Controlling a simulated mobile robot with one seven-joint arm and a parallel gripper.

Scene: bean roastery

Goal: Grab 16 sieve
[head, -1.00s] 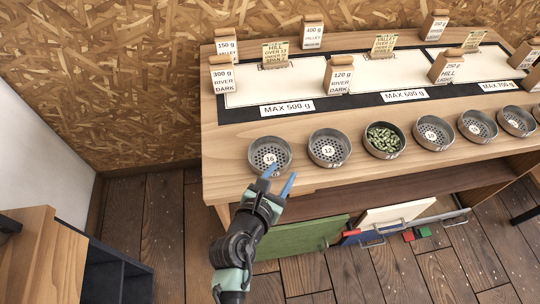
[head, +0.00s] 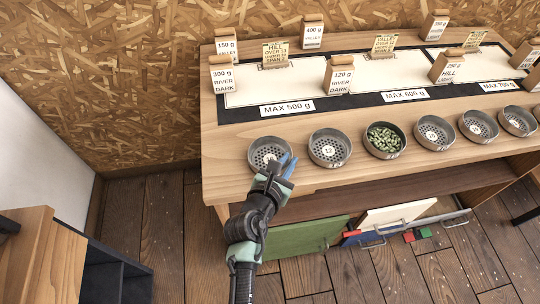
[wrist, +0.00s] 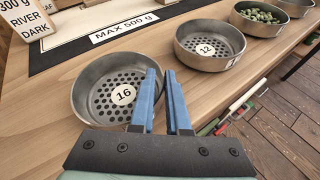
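The 16 sieve (head: 262,149) is a round grey metal dish with a perforated floor and a white label reading 16. It rests flat at the left end of the row on the wooden bench. In the wrist view the 16 sieve (wrist: 96,84) lies ahead and left of the fingers. My gripper (head: 287,163) has its two blue fingers close together at the sieve's right rim. In the wrist view my gripper (wrist: 162,75) has one finger inside the rim and one outside, with a narrow gap; the fingers hide the wall there.
The 12 sieve (head: 329,148) stands just right, then a sieve of green beans (head: 384,140) and several more. Behind is a MAX 500 g label (head: 287,108) and labelled blocks such as River Dark (head: 338,75). A green panel (head: 300,237) hangs open below the bench.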

